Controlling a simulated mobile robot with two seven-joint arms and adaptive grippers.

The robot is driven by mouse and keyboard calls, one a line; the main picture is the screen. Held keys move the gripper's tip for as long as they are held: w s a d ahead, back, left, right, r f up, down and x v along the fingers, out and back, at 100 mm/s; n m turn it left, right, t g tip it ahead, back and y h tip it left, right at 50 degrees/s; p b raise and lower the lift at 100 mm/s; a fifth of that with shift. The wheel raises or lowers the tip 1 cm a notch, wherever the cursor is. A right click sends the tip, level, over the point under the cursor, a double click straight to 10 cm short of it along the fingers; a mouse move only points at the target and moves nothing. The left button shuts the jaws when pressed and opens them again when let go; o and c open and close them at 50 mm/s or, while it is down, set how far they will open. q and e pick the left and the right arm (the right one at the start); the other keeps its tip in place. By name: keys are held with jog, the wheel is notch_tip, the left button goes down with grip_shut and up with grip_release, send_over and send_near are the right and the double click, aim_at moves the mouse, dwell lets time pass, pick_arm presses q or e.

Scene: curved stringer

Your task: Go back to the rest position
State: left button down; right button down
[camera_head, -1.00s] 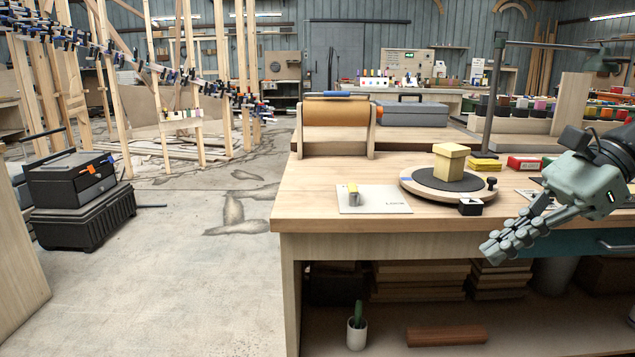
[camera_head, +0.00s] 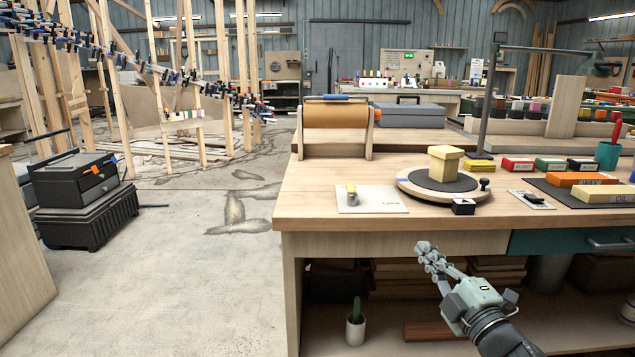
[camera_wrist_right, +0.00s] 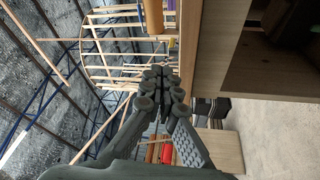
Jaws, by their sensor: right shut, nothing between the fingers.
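My right gripper (camera_head: 428,256) is in front of the workbench (camera_head: 400,222), below the level of its top, at the right of the head view. Its fingers are shut and empty, pointing up and to the left. In the right wrist view the gripper (camera_wrist_right: 162,82) shows its fingertips together with nothing between them, and a wooden bench edge runs close on the right. My left gripper is not in view.
On the bench stand a yellow box (camera_head: 445,164) on a round turntable (camera_head: 404,186), a small white plate (camera_head: 368,206) and a paper roll holder (camera_head: 334,130). Open floor (camera_head: 210,270) lies left of the bench.

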jog(key=s+d+f+m+g+h, duration=0.2)
jog(key=s+f+m+g, duration=0.15)
jog(key=f, duration=0.45)
jog(key=s+d+f+m+g+h, duration=0.2)
jog(key=s+d+f+m+h, duration=0.15)
jog(key=f, duration=0.45)
jog(key=s+d+f+m+g+h, duration=0.1)
jog(key=s+f+m+g+h, duration=0.1)
jog(key=s+f+m, duration=0.45)
pick_arm(q)
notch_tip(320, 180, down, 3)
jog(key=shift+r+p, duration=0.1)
jog(key=shift+p, duration=0.35)
pick_arm(e)
jog(key=s+f+m+g, duration=0.1)
jog(key=s+f+g, duration=0.3)
jog(key=s+f, duration=0.3)
jog(key=s+f+m+g, duration=0.2)
jog(key=s+f+g, duration=0.2)
jog(key=s+f, duration=0.4)
jog(key=s, duration=0.4)
jog(key=shift+s+a+g, duration=0.2)
jog(key=shift+a+g, duration=0.05)
jog(key=shift+g, duration=0.1)
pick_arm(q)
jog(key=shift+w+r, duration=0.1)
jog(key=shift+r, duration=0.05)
pick_arm(e)
jog(key=shift+m, duration=0.25)
